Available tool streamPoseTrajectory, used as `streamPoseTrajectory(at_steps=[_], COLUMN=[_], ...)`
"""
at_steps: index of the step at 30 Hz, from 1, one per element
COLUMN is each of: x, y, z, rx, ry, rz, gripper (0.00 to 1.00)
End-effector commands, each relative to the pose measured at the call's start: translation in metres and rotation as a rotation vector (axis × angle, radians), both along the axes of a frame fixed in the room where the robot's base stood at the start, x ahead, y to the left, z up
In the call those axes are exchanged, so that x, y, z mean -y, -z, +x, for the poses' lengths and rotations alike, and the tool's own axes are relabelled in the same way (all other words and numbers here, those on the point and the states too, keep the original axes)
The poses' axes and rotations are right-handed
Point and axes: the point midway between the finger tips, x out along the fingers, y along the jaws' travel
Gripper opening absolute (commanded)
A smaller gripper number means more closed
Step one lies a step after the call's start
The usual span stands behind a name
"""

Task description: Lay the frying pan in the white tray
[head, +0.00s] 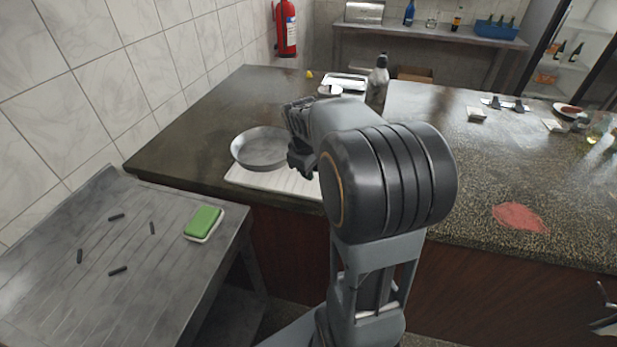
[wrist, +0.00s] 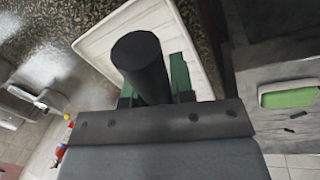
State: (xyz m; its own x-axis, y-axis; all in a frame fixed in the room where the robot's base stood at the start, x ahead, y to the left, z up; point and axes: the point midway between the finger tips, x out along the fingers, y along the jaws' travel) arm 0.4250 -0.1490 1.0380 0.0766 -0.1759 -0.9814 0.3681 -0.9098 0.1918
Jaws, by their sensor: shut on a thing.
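The frying pan (head: 262,148) is a round grey metal pan in the head view. It is at or just above the left part of the white tray (head: 255,181) on the dark counter; I cannot tell whether it touches the tray. My gripper (head: 299,150) is at the pan's right side, shut on its handle, which my arm mostly hides. In the wrist view the dark round handle (wrist: 138,55) stands between the fingers of my gripper (wrist: 157,90). The white ridged tray (wrist: 96,42) lies beyond it there. The pan's bowl does not show clearly in the wrist view.
A bottle (head: 378,80) and a white board (head: 345,82) stand behind my arm. A metal table (head: 100,285) at front left holds a green sponge (head: 204,222) on a dish and several dark sticks. A red patch (head: 520,217) marks the counter at right.

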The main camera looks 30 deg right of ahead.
Motion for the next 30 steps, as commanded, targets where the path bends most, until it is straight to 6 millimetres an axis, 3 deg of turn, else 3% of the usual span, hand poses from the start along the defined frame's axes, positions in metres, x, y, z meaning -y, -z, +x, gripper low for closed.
streamPoseTrajectory(at_steps=[6, 17, 25, 30], x=[0.014, 0.020, 0.020, 0.020], y=[0.033, 0.048, 0.079, 0.081], z=[0.021, 0.033, 0.035, 0.035], rx=[-0.002, -0.001, -0.002, 0.001], ry=[0.000, -0.002, -0.003, -0.002], rz=[0.000, -0.001, 0.000, 0.000], gripper=[0.00, 0.00, 0.00, 0.00])
